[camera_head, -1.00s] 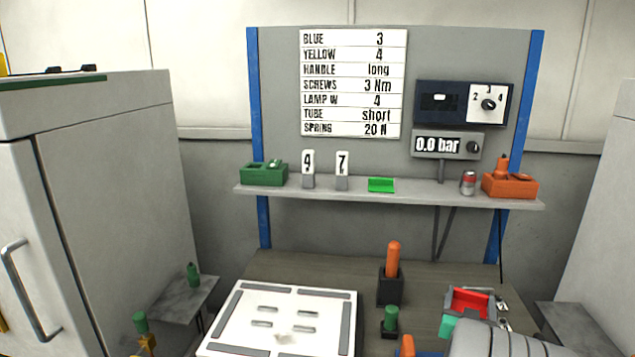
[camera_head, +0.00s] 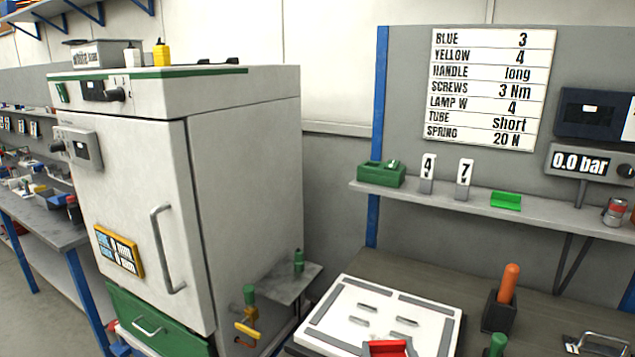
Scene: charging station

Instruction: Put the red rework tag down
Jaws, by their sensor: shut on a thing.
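A small red piece (camera_head: 387,348) shows at the bottom edge of the picture, in front of the white board with grey strips (camera_head: 345,312). It is cut off by the frame, and I cannot tell whether it is the red rework tag, or whether it rests on the board or is held above it. My gripper is not clearly in view.
An orange handle (camera_head: 510,284) stands in a black block (camera_head: 499,313) right of the board, with a green knob (camera_head: 496,345) before it. A shelf (camera_head: 480,207) runs behind. A white cabinet (camera_head: 245,190) and a small side table (camera_head: 285,285) are left.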

